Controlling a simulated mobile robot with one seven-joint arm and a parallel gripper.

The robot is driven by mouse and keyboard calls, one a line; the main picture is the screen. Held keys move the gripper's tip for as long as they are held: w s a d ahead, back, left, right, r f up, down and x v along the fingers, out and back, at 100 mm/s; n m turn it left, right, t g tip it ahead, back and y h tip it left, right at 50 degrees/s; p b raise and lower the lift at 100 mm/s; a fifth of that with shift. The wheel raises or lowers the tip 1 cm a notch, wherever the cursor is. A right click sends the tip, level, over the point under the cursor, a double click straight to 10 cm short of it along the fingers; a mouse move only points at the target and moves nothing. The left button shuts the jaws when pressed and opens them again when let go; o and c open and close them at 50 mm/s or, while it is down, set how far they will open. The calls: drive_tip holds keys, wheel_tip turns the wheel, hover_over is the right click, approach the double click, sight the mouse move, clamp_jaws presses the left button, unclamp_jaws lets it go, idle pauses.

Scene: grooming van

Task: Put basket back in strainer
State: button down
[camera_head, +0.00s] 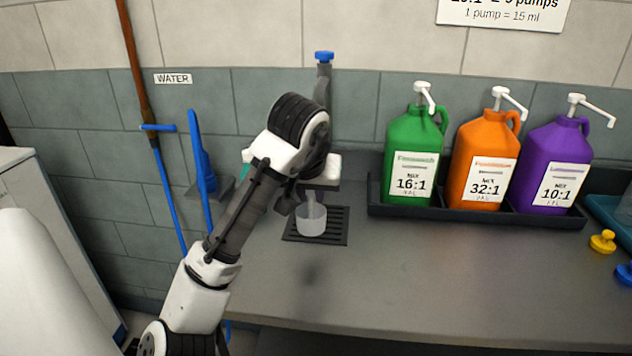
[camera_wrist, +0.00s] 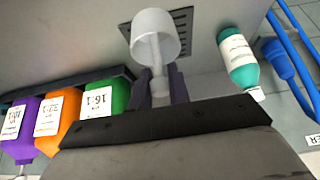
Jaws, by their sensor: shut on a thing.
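My gripper (camera_head: 308,196) is shut on the upright handle of a small white, see-through cup (camera_head: 311,221). In the wrist view the handle stands between the two dark fingers (camera_wrist: 160,84) and the round white cup (camera_wrist: 156,32) lies beyond them. The cup is over or on a black slotted drain grate (camera_head: 335,236), which also shows in the wrist view (camera_wrist: 184,18). I cannot tell whether it touches the grate. I see nothing that is plainly a basket or a strainer, unless the cup and the grate are these.
Green (camera_head: 411,150), orange (camera_head: 479,155) and purple (camera_head: 551,160) pump jugs stand in a dark tray (camera_head: 455,213) to the right. A blue-topped tap (camera_head: 324,58) rises behind. A teal bottle (camera_wrist: 237,60) stands near the grate. The front counter (camera_head: 420,285) is clear.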

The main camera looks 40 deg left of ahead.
drive_tip(key=s+d+r+p, duration=0.4)
drive_tip(key=s+r, duration=0.1)
drive_tip(key=s, duration=0.2)
drive_tip(key=shift+s+d, duration=0.35)
idle(0.5)
